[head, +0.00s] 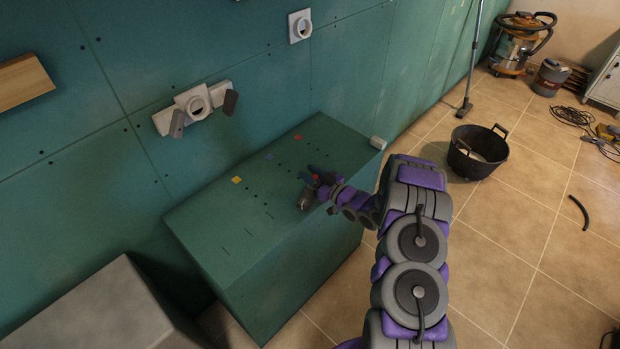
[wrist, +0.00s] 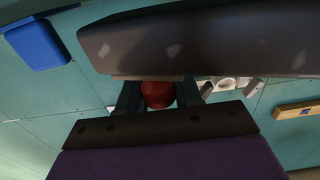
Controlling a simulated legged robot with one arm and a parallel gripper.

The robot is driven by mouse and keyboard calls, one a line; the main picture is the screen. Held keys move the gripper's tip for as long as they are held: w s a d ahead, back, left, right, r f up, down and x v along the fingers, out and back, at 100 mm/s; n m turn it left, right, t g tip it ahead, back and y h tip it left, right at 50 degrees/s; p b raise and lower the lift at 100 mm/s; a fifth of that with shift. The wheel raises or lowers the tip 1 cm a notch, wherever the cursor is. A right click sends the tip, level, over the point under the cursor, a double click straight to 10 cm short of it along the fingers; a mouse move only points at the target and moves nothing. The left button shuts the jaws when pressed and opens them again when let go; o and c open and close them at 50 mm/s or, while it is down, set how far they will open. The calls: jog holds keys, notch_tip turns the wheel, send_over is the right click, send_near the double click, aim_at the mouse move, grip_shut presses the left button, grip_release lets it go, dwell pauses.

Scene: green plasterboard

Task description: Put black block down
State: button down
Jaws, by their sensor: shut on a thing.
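My gripper (head: 310,181) is over the top of the green box (head: 235,222), towards its front right edge. It is shut on the black block (head: 306,199), which looks dark grey-brown and small from the head. In the wrist view the black block (wrist: 200,38) fills the upper middle, just beyond the fingers of my gripper (wrist: 158,92). A round red thing (wrist: 157,95) shows between the fingers; I cannot tell what it is. Whether the block touches the box top is not clear.
The box top has red (head: 298,137), blue (head: 269,156) and yellow (head: 236,180) squares, small holes and slots. A white block (head: 378,142) sits at its right corner. White fittings (head: 193,104) stick out from the green wall. A black tub (head: 478,152) stands on the floor.

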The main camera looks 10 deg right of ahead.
jog(key=shift+d+f, duration=0.1)
jog(key=shift+f, duration=0.65)
jog(key=shift+a+r, duration=0.1)
jog(key=shift+a, duration=0.1)
jog(key=c, duration=0.8)
grip_release()
jog(key=shift+d, duration=0.1)
jog(key=shift+s+d, duration=0.2)
jog(key=shift+s, duration=0.05)
jog(key=p+v, duration=0.2)
jog(key=v, duration=0.9)
jog(key=shift+s, duration=0.1)
